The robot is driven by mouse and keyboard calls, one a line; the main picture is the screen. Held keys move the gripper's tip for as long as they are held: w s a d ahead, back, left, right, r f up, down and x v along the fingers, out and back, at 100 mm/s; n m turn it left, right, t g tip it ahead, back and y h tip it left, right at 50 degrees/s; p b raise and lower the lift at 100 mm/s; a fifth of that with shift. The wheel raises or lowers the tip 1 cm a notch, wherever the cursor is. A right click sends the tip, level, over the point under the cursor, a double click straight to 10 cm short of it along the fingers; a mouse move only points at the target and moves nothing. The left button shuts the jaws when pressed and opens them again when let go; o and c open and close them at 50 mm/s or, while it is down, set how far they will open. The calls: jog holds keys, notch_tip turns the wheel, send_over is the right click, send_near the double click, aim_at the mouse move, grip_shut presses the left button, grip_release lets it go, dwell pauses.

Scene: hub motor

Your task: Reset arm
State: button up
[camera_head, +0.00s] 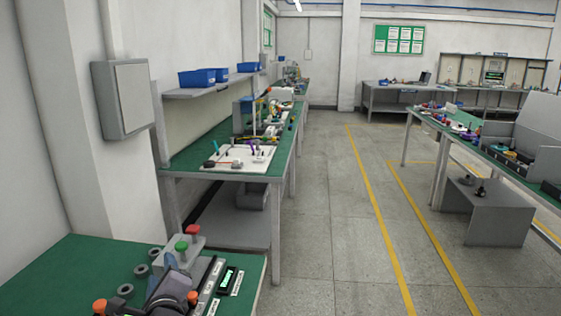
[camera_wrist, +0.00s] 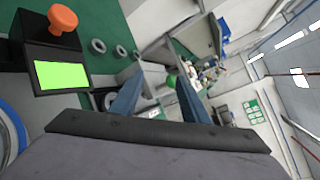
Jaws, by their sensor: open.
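My gripper (camera_head: 163,273) is low in the head view, over the near green-topped bench (camera_head: 75,262). In the wrist view, its two blue fingers stand apart with nothing visible between them, so my gripper (camera_wrist: 159,97) is open and empty. Dark grey rings (camera_head: 125,290) lie on the bench beside it and also show in the wrist view (camera_wrist: 97,46). A grey stand with a red knob (camera_head: 196,229) and a green knob (camera_head: 181,246) is just behind my gripper. My arm hides part of the bench.
A small black device with a green display (camera_head: 227,280) lies right of my arm. A black box with an orange knob (camera_wrist: 63,18) and green screen (camera_wrist: 61,74) is close in the wrist view. A wall bench (camera_head: 200,162) stands beyond. The floor (camera_head: 335,220) to the right is clear.

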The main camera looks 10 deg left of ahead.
jog(key=d+f+n+g+h+p, duration=0.15)
jog(key=d+n+g+p, duration=0.35)
jog(key=d, duration=0.9)
jog(key=d+f+n+g+h+p, duration=0.1)
jog(key=d+n+h+p, duration=0.2)
jog(key=d+n, duration=0.75)
jog(key=s+d+f+n+g+h+p, duration=0.1)
jog(key=s+d+n+g+h+p, duration=0.2)
jog(key=s+d, duration=1.7)
jog(key=d+n+g+p, duration=0.1)
jog(key=d+g+p, duration=0.2)
jog(key=d+g, duration=0.1)
jog(key=shift+s+f+n, duration=0.2)
jog(key=shift+s+n, duration=0.05)
jog(key=shift+n, duration=0.1)
